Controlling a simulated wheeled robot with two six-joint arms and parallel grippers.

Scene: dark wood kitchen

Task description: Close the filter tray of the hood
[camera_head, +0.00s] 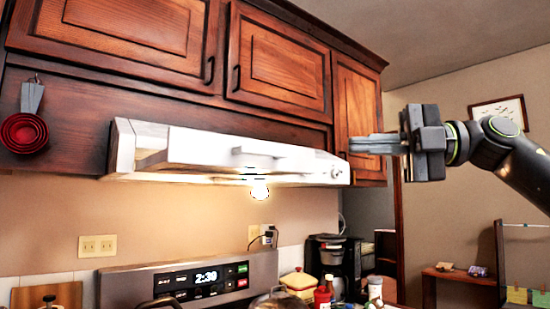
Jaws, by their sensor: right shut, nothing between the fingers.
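The white range hood (123,150) is mounted under the dark wood cabinets. Its long filter tray (205,150) has a small handle (258,150) on its front. At the left end the tray stands out from the hood body, with a wedge-shaped gap visible beside it. My right gripper (352,144) comes in from the right, its fingers shut, empty and pointing left. The fingertips are just right of and slightly above the hood's right end, in front of a cabinet door; I cannot tell how far apart they are in depth. My left gripper is not in view.
A lit bulb (260,189) hangs under the hood. Below are the stove panel (190,281), a coffee maker (334,262) and a red bottle (323,291). Red measuring cups (24,132) hang at the left. Open air lies in front of the hood.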

